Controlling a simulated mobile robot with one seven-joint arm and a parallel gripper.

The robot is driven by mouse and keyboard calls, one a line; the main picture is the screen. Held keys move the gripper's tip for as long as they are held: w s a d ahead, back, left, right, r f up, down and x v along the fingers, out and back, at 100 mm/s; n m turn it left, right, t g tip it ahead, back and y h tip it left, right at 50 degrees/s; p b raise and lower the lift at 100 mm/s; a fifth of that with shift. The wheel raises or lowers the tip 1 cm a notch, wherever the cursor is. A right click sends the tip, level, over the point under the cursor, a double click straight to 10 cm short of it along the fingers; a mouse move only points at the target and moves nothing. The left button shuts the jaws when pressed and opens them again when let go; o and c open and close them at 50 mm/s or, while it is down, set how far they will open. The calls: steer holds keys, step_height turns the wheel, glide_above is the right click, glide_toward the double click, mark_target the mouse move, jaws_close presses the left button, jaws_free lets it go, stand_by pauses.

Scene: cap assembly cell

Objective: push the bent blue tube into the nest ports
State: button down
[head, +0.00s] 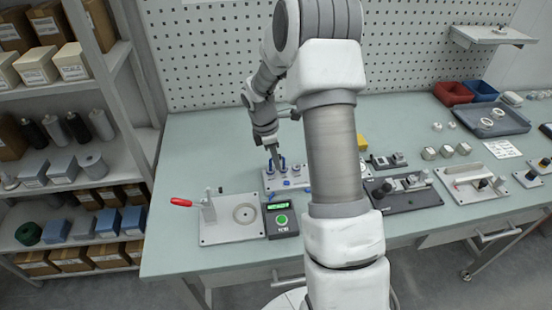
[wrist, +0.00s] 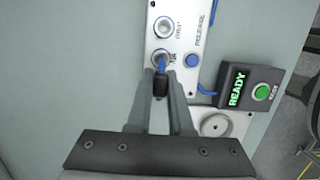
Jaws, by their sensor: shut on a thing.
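The white nest plate (head: 270,183) lies on the bench left of my arm; it also shows in the wrist view (wrist: 182,82). In the wrist view its upper port (wrist: 163,27) is an open ring, and the lower port (wrist: 160,57) is right at my fingertips. My gripper (wrist: 162,76) is shut on the bent blue tube (wrist: 163,68), whose visible part is at the lower port. I cannot tell how deep it sits; my fingers hide much of it. In the head view my gripper (head: 275,160) points down at the plate, with blue pieces around it.
A black box (head: 281,219) with a green button and a READY display stands beside the plate. A fixture with a red-handled clamp (head: 182,202) is to the left. Other fixtures (head: 405,193) stand right of my arm. The bench's back left is clear.

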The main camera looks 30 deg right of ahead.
steer(key=shift+f+b, duration=0.3)
steer(key=shift+f, duration=0.25)
steer(key=c, duration=0.7)
jaws_free()
steer(key=shift+c, duration=0.2)
steer(key=a+r+p, duration=0.1)
steer(key=a+r, duration=0.2)
steer(key=r, duration=1.3)
steer(key=s+a+r+m+t, duration=0.2)
steer(key=s+a+r+m, duration=0.25)
steer(key=r, duration=0.35)
steer(key=s+a+r+m+t+y, duration=0.1)
steer(key=s+m, duration=0.4)
steer(key=s, duration=0.5)
steer(key=s+a+r+m+t+y, duration=0.1)
steer(key=s+a+m, duration=0.4)
steer(key=s, duration=0.5)
steer(key=shift+s+a+r+t, duration=0.3)
steer(key=shift+r+t, duration=0.25)
steer(key=shift+t, duration=0.55)
